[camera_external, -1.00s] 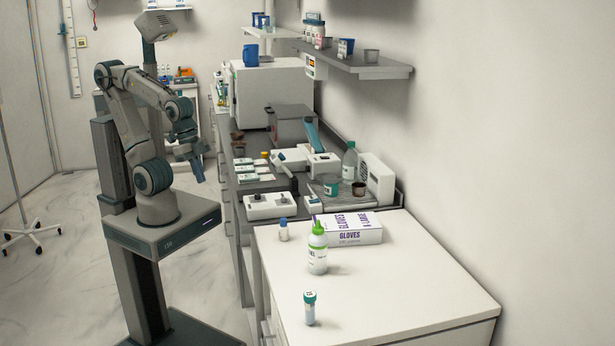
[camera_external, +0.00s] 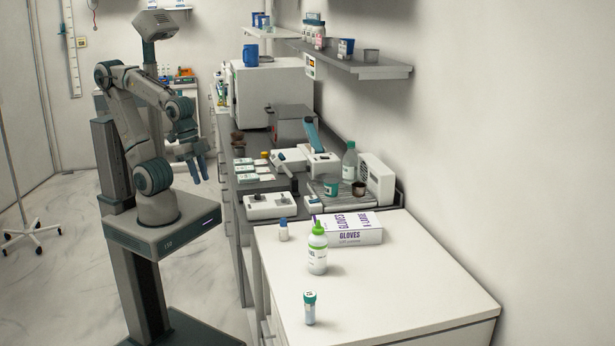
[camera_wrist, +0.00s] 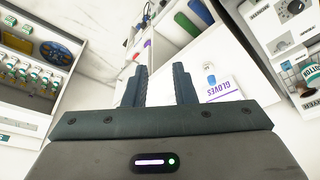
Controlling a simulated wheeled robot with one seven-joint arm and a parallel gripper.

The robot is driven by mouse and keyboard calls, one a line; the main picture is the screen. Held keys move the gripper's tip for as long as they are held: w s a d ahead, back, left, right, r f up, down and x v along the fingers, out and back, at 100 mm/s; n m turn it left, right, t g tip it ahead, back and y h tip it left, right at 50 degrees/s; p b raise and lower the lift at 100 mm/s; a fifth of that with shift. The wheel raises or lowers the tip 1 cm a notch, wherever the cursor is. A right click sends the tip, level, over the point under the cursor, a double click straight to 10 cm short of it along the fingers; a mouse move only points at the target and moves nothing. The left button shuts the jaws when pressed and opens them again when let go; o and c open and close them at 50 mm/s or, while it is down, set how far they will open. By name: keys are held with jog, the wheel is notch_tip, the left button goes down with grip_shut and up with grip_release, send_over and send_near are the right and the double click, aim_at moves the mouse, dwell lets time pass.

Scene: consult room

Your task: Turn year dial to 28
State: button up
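I cannot pick out a year dial or read any year figures in either view. A white device with small dark knobs (camera_external: 270,205) sits on the grey counter, to the right of my gripper in the outside view. In the wrist view a white panel with a dark round knob (camera_wrist: 295,7) shows at the top right; I cannot tell whether it carries the dial. My gripper (camera_external: 200,172) hangs beside the counter's left edge, fingers pointing down. In the wrist view my gripper (camera_wrist: 159,82) has its two fingers apart with nothing held between them.
A gloves box (camera_external: 348,229), a green-topped bottle (camera_external: 317,250), a blue-capped vial (camera_external: 283,231) and a teal-capped tube (camera_external: 309,308) stand on the white counter (camera_external: 420,290). Other lab devices crowd the grey counter behind. A grey shelf (camera_external: 365,73) juts from the wall above.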

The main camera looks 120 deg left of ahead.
jog(key=shift+o, duration=0.9)
jog(key=w+a+r+n+g+b, duration=0.1)
jog(key=w+a+n, duration=0.2)
jog(key=w+a, duration=0.3)
jog(key=shift+w+a+n, duration=0.15)
jog(key=shift+a+n, duration=0.25)
jog(key=shift+a, duration=0.3)
jog(key=n+g+b, duration=0.2)
jog(key=n, duration=0.5)
send_near(283, 200)
jog(key=f, duration=0.5)
jog(key=f+p, duration=0.1)
jog(key=f, duration=0.1)
jog(key=shift+a+f, duration=0.4)
grip_shut()
